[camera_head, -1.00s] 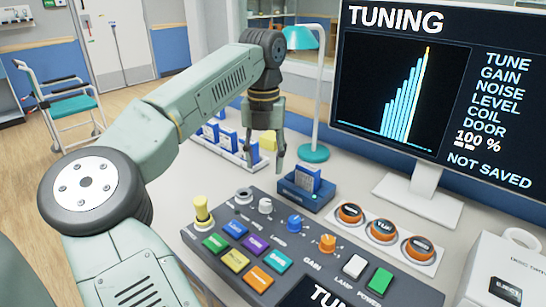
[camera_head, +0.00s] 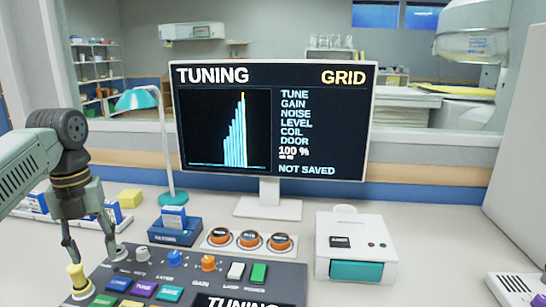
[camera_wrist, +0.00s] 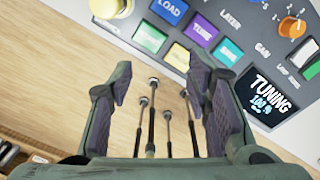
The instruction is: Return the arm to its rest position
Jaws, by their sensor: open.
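My gripper (camera_head: 94,257) is at the left of the head view, hanging down in front of the left end of the control panel (camera_head: 228,276). Its two fingers are spread, with nothing seen between them. In the wrist view the open fingers of my gripper (camera_wrist: 160,85) show wood floor between them and the panel's coloured buttons beyond. The yellow knob (camera_head: 78,278) appears close to one fingertip in the head view; I cannot tell whether they touch. Part of my arm is cut off by the left picture edge.
A monitor (camera_head: 275,120) reading TUNING and NOT SAVED stands behind the panel. A teal lamp (camera_head: 140,99), a blue card holder (camera_head: 175,236), a yellow block (camera_head: 130,199) and a white box (camera_head: 345,245) stand on the desk. The desk's right part has clear room.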

